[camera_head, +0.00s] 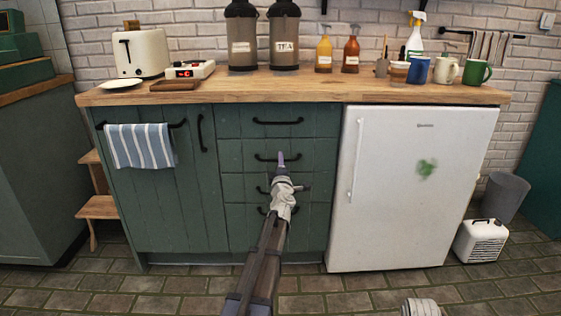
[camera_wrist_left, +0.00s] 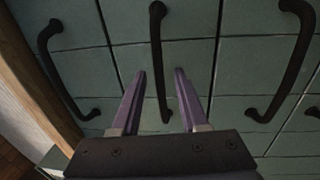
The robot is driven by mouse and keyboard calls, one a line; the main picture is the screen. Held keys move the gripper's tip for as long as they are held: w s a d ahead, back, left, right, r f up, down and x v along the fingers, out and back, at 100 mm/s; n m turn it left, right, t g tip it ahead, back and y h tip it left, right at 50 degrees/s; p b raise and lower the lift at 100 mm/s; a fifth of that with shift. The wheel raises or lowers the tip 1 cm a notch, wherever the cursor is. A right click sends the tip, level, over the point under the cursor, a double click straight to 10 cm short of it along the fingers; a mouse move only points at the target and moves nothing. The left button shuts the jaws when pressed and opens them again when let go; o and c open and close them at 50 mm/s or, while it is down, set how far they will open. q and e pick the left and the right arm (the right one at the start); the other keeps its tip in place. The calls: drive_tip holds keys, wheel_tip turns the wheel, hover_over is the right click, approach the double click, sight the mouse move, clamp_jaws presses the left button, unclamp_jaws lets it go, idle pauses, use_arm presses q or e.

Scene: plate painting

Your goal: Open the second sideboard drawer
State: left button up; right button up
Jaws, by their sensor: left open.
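The second sideboard drawer (camera_head: 232,155) is shut, flush with the green front, below the top drawer (camera_head: 235,122). Its black bar handle (camera_head: 264,157) is partly covered by my left gripper (camera_head: 281,160) in the head view. In the left wrist view the picture is turned, and the second handle (camera_wrist_left: 157,40) runs between the two purple fingers of the left gripper (camera_wrist_left: 160,74). The fingers are apart, one on each side of the handle, with gaps visible; I cannot tell how deep they reach around it.
The wooden countertop (camera_head: 300,91) overhangs the drawers and holds a toaster (camera_head: 141,53), jars, bottles and mugs. A white fridge (camera_head: 410,190) stands right of the drawers. A striped towel (camera_head: 140,146) hangs on the left door. The floor in front is mostly clear.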

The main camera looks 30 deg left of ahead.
use_arm(q)
drive_tip(key=shift+w+a, duration=0.25)
drive_tip(key=shift+w, duration=0.1)
clamp_jaws()
drive_tip(key=shift+d, duration=0.1)
idle(1.1)
